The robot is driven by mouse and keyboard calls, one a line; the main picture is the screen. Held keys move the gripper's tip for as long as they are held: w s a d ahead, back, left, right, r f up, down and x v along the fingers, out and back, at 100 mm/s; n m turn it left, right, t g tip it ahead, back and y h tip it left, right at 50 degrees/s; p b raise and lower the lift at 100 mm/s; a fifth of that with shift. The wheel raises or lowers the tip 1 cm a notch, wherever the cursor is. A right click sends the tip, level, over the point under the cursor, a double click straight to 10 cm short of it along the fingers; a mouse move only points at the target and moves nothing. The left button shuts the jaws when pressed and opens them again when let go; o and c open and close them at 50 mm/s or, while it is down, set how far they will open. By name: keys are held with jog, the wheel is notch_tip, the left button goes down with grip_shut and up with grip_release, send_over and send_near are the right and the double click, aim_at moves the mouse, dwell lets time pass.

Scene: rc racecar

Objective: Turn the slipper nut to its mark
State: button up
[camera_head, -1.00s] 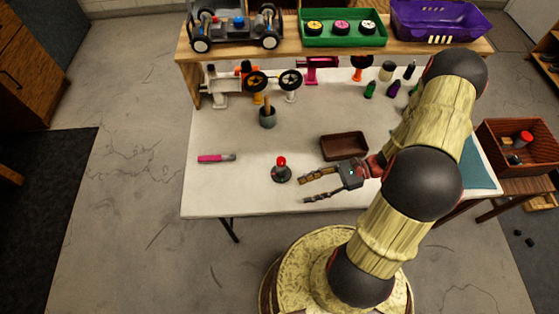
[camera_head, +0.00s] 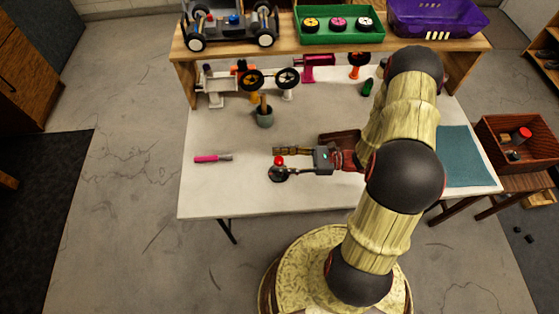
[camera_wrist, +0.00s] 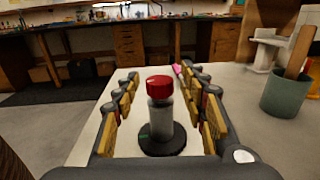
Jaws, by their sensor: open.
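The slipper nut is a red knob (camera_wrist: 160,86) on top of a grey upright post (camera_wrist: 161,116) with a round dark base (camera_wrist: 162,139) standing on the white table. A small light line shows on the red top, and a green mark shows on the base. In the head view the red top (camera_head: 279,160) is at the left end of my gripper (camera_head: 276,161). My gripper is open, with one finger on each side of the post in the wrist view (camera_wrist: 161,112). Gaps show between the fingers and the nut, so they look apart.
A pink-handled tool (camera_head: 212,158) lies left of the post. A grey cup (camera_head: 264,117) with a wooden handle stands behind it. A brown tray (camera_head: 338,135) is partly hidden by my arm. The table's front left (camera_head: 215,195) is clear.

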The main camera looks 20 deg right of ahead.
jog(key=shift+w+a, duration=0.1)
jog(key=shift+a, duration=0.1)
jog(key=shift+c, duration=0.7)
grip_shut()
